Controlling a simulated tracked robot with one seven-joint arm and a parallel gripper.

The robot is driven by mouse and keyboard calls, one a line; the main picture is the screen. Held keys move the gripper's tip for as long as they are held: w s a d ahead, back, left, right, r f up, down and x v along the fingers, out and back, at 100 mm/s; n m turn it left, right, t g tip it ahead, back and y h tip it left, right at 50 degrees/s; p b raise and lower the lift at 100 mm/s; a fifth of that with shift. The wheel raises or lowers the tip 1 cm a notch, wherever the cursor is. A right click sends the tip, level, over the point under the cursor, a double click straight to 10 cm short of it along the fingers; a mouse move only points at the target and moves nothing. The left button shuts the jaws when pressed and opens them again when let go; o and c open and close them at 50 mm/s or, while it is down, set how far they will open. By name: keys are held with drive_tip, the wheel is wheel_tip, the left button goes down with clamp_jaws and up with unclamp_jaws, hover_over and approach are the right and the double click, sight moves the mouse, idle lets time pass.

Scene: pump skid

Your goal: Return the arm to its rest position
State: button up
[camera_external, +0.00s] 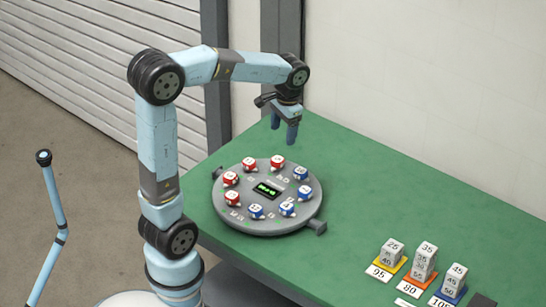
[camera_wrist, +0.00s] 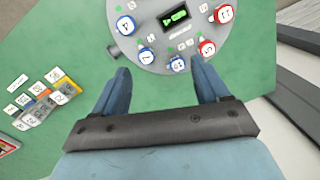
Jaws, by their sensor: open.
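My arm is bent, with its upper links raised and its forearm reaching right over the green table (camera_external: 370,180). My gripper (camera_external: 284,133) points down above the table's back part, behind the round grey device. It is open, with a wide gap between its two blue fingers and nothing in it. In the wrist view my gripper (camera_wrist: 160,85) shows both fingers apart, with the device's edge beyond them.
The round grey device (camera_external: 230,212) carries red and blue numbered knobs and a lit display (camera_external: 267,190). Stacked grey numbered blocks (camera_external: 425,262) stand on coloured pads at the front right. A shutter and wall stand behind. The table's back right is clear.

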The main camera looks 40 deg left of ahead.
drive_tip(key=s+a+r+n+t, duration=0.1)
drive_tip(key=s+a+t, duration=0.2)
drive_tip(key=s, duration=0.6)
drive_tip(key=s+a+r+n+t+h, duration=0.1)
drive_tip(key=s+a+n+t, duration=0.1)
drive_tip(key=s+a, duration=0.3)
drive_tip(key=s+t, duration=0.1)
drive_tip(key=s, duration=0.3)
drive_tip(key=shift+s+a+r+n, duration=0.2)
drive_tip(key=shift+s+r+n, duration=0.1)
drive_tip(key=shift+s, duration=0.1)
idle(2.0)
